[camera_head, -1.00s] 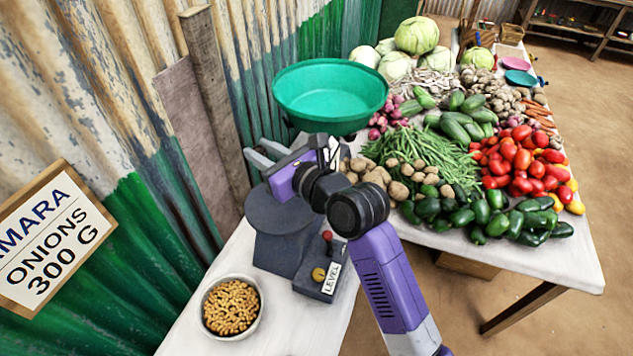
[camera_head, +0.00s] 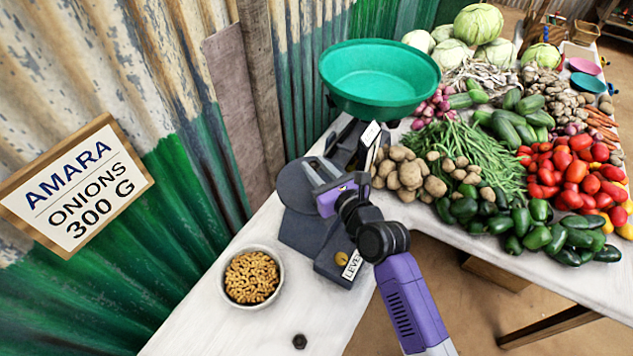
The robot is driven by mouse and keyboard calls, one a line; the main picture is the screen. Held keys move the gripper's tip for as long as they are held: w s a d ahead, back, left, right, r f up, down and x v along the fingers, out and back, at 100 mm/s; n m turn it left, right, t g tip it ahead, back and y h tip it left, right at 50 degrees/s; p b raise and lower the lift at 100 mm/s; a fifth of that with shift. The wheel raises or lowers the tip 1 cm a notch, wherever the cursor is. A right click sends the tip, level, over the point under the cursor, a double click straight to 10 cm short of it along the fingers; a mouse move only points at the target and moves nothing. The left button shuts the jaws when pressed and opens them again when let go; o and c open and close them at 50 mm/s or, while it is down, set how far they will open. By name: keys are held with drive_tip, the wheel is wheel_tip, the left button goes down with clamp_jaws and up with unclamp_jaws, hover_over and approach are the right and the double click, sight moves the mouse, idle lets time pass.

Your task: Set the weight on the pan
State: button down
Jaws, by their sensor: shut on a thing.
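The balance (camera_head: 305,234) is dark grey and stands on the white table. Its flat round pan (camera_head: 288,186) is at the left, and the big green basin (camera_head: 380,82) is on its far side. My gripper (camera_head: 318,172) is over the right part of the pan, its grey fingers pointing up-left. It is shut on the weight, which the fingers hide. I cannot tell whether the weight touches the pan. A small dark hexagonal piece (camera_head: 300,341), perhaps another weight, lies on the table at the front.
A bowl of brown pieces (camera_head: 253,277) stands left of the balance. A sign (camera_head: 78,185) reads "Amara onions 300 g". Potatoes (camera_head: 408,172), green beans (camera_head: 470,150), peppers and tomatoes fill the table to the right. Corrugated wall (camera_head: 170,130) rises at the left. The front table strip is mostly clear.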

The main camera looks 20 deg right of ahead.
drive_tip(key=shift+f+b, duration=0.85)
drive_tip(key=shift+f, duration=1.65)
drive_tip(key=shift+f, duration=0.15)
